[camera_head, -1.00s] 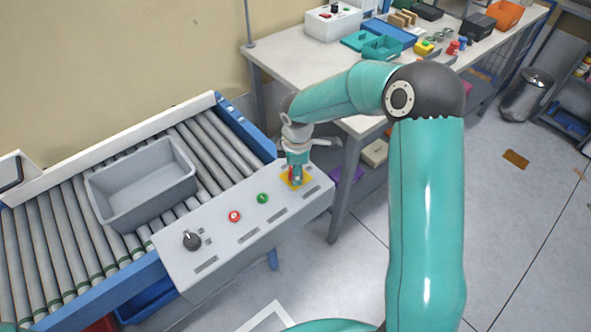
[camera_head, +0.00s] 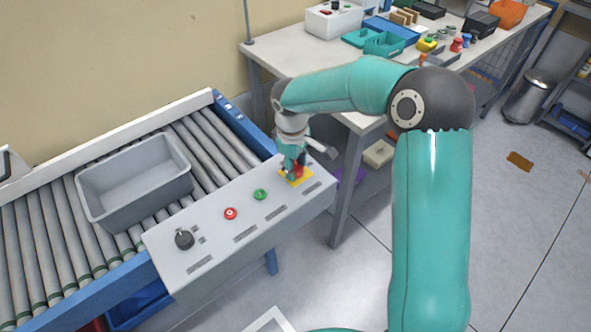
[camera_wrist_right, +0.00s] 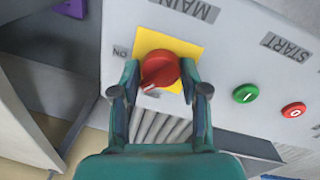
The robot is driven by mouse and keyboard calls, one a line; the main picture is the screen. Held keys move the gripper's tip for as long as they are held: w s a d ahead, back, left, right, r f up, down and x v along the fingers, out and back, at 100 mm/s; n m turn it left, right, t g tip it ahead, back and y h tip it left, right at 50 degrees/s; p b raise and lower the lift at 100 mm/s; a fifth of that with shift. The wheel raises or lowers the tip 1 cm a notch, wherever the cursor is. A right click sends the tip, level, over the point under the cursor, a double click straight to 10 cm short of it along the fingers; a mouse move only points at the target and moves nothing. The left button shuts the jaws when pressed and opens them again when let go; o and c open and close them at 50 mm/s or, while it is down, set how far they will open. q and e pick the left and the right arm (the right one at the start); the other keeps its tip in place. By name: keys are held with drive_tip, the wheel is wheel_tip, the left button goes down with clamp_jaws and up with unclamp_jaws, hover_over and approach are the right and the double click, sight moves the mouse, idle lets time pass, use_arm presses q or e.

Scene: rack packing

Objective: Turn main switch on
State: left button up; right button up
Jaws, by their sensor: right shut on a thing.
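The main switch is a red rotary knob (camera_head: 300,171) on a yellow plate (camera_head: 284,178) at the right end of the grey control panel (camera_head: 213,262). In the right wrist view the knob (camera_wrist_right: 160,67) sits under the label MAIN, with ON printed to the left of the yellow plate (camera_wrist_right: 150,40). A white mark shows on the knob's lower left. My right gripper (camera_head: 295,171) is shut on the knob, one finger on each side, and also shows in the wrist view (camera_wrist_right: 159,78). My left gripper is not in view.
A green start button (camera_head: 260,194), a red button (camera_head: 230,213) and a black knob (camera_head: 184,239) line the panel. Behind it a grey tote (camera_head: 135,215) rests on the roller conveyor (camera_head: 32,250). A cluttered workbench (camera_head: 285,62) stands beyond. The floor at right is mostly clear.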

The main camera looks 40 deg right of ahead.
drive_tip(key=m+b, duration=0.1)
drive_tip(key=m, duration=0.1)
drive_tip(key=m+b, duration=0.1)
drive_tip(key=m, duration=0.2)
drive_tip(key=shift+a+f+m+g, duration=0.15)
drive_tip(key=shift+f+m+g, duration=0.05)
drive_tip(key=shift+m+g, duration=0.1)
drive_tip(key=m, duration=0.4)
drive_tip(key=shift+m+b, duration=0.35)
drive_tip(key=shift+m, duration=0.05)
drive_tip(key=shift+r, duration=0.1)
drive_tip(key=o, duration=1.1)
drive_tip(key=shift+w, duration=0.1)
drive_tip(key=shift+r, duration=0.1)
